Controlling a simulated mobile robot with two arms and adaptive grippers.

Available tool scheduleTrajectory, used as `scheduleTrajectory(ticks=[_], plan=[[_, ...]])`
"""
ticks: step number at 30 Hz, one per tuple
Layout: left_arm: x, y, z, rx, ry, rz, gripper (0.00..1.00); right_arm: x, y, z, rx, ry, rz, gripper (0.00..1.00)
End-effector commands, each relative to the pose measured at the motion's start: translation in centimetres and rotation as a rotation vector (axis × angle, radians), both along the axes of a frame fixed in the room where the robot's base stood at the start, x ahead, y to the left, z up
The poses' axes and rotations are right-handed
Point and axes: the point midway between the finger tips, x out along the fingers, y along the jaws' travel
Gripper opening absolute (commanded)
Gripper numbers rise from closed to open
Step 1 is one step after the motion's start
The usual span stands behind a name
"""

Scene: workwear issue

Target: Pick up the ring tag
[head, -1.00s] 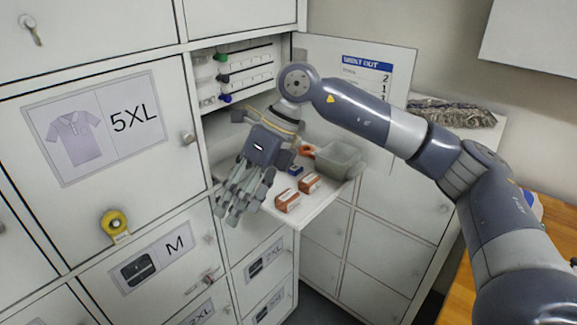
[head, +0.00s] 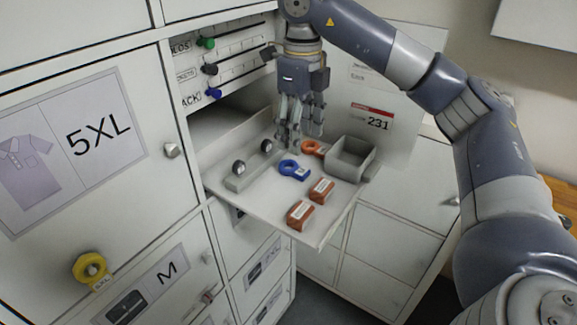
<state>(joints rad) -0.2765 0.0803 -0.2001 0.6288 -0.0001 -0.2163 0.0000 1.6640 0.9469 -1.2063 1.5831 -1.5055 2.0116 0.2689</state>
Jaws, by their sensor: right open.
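A blue ring tag (head: 297,173) lies flat on the white pull-out shelf (head: 258,202). An orange ring tag (head: 311,147) lies just behind it, beside the grey bin and partly hidden by my fingers. A yellow ring tag (head: 89,268) hangs on a knob of a locker door at the lower left. My right gripper (head: 299,142) points down over the back of the shelf, close to the blue and orange tags. Its fingers are open and hold nothing. I cannot tell whether they touch a tag. My left gripper is not in view.
A grey open bin (head: 370,163) stands on the shelf's right side. Two brown boxes (head: 301,214) (head: 322,190) lie near the front edge. A low block with two round knobs (head: 239,167) is on the left. Sliders with coloured knobs (head: 207,43) are above the shelf.

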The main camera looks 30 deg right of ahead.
Motion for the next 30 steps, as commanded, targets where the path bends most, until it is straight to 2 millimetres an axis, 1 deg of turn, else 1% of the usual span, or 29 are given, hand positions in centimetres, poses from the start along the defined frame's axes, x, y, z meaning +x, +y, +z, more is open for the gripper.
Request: scheduleTrajectory(ticks=[1,2,3,6,9,11,13,17,18,21,24,29,30], plan=[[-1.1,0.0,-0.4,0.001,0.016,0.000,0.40,-0.1,0.0,-1.0,0.001,0.003,0.001,0.58],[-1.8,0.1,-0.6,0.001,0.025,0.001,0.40,-0.1,0.0,-1.3,0.001,0.003,0.001,0.58],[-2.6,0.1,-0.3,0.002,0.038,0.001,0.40,-0.1,0.0,-1.8,0.001,0.004,0.000,0.58],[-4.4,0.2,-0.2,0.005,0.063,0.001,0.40,0.0,0.0,-3.0,0.001,0.001,0.000,0.58],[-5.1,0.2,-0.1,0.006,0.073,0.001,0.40,0.0,0.0,-3.6,0.001,0.000,0.000,0.58],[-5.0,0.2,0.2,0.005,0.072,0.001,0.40,0.1,-0.1,-3.9,0.002,0.001,-0.001,0.58],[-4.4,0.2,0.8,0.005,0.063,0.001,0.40,0.1,-0.2,-4.5,0.001,0.003,-0.001,0.58],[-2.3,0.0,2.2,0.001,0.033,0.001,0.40,0.4,-0.4,-6.4,0.001,0.004,-0.001,0.58],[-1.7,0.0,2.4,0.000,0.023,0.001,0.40,0.4,-0.4,-7.1,0.001,0.004,0.000,0.58],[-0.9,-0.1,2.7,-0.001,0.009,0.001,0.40,0.5,-0.4,-8.3,0.001,0.000,0.000,0.58],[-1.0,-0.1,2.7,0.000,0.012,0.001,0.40,0.5,-0.4,-8.9,0.001,-0.001,0.000,0.58],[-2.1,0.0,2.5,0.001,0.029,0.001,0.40,0.5,-0.4,-8.9,0.002,-0.001,0.000,0.58],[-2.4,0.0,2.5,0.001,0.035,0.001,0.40,0.5,-0.4,-8.9,0.002,-0.001,0.000,0.56]])
